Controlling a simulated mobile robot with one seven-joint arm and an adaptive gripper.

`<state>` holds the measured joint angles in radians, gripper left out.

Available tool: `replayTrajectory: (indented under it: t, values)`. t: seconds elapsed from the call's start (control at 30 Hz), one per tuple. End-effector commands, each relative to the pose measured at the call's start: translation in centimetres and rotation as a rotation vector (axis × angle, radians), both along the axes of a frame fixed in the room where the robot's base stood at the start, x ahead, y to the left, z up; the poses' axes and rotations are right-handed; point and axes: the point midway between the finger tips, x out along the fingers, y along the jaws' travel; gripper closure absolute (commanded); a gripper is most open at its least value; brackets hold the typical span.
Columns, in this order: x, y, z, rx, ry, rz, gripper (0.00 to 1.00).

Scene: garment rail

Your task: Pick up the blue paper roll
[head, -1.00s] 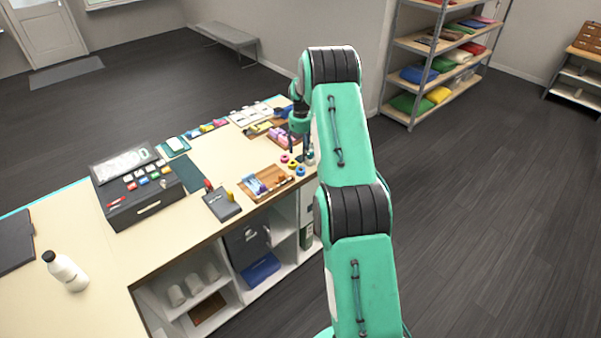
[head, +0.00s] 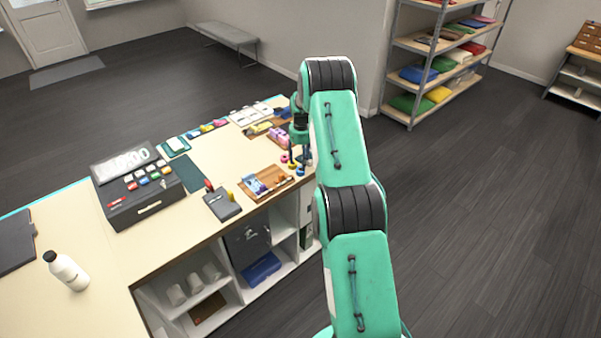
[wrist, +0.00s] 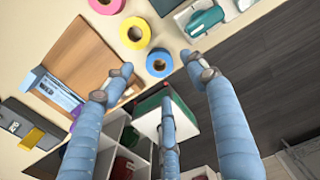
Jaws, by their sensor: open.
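In the head view the blue roll (head: 301,171) is small beside my gripper (head: 300,158). A yellow roll (wrist: 135,33) and a pink roll (wrist: 106,3) lie in a row with it. My gripper (wrist: 157,75) is open and empty, with its fingers spread around the blue roll's position in the wrist view. I cannot tell the height left between the fingertips and the roll.
A wooden tray (wrist: 87,38) with banknotes lies left of the rolls in the wrist view. A green item (wrist: 206,18) on a pale tray is at the upper right. A card terminal (head: 222,204) stands further along the counter. Open shelves (head: 290,247) lie below the counter's edge.

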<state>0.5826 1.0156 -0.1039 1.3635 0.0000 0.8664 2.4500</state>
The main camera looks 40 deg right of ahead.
Motion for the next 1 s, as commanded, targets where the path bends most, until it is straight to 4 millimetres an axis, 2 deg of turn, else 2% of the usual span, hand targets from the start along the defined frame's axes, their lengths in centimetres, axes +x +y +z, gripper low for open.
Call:
replayTrajectory:
  t: [0.5, 1.0]
  values:
    - [0.1, 0.1, -4.4, 0.000, 0.000, 0.000, 0.43]
    - [0.1, 0.1, -4.6, 0.000, 0.000, 0.000, 0.43]
